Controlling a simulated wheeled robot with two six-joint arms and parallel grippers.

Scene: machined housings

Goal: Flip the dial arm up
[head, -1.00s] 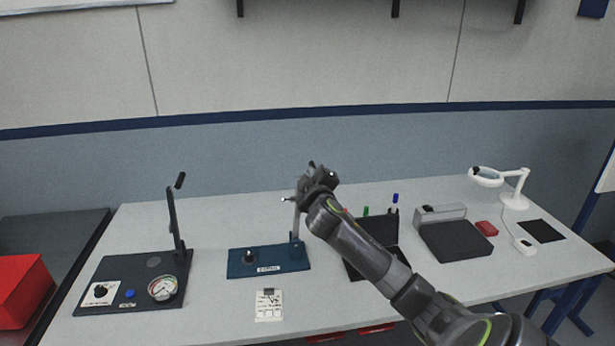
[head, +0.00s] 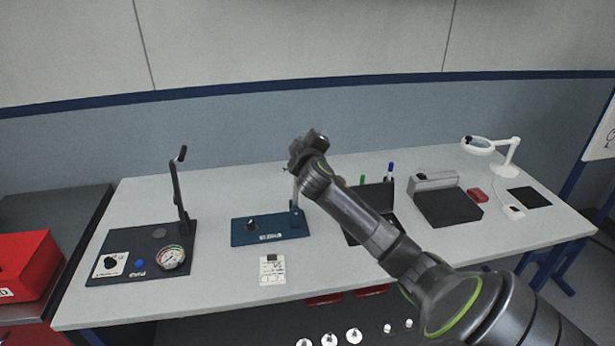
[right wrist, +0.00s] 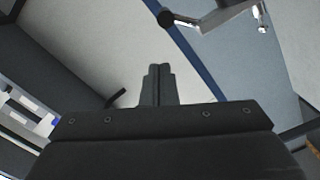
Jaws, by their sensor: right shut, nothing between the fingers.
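On the left of the bench in the head view, a black base (head: 117,239) carries a round dial gauge (head: 171,258) and a black arm (head: 176,200) standing nearly upright with a handle on top. Near the middle, a teal base (head: 262,237) has a black knob and a grey arm (head: 296,193) standing upright at its right end. My right gripper (head: 306,146) is at the top of the grey arm and hides it; contact cannot be told. Its fingers are shut and empty in the right wrist view (right wrist: 158,84), below a silver bar (right wrist: 215,18) with a black knob. My left gripper is not in view.
A white card-like plate (head: 272,269) lies in front of the teal base. Right of it are a black pen holder (head: 374,196), a grey-black device (head: 446,207), a red block (head: 477,195) and a white magnifier lamp (head: 510,158). A red bin (head: 25,265) stands far left.

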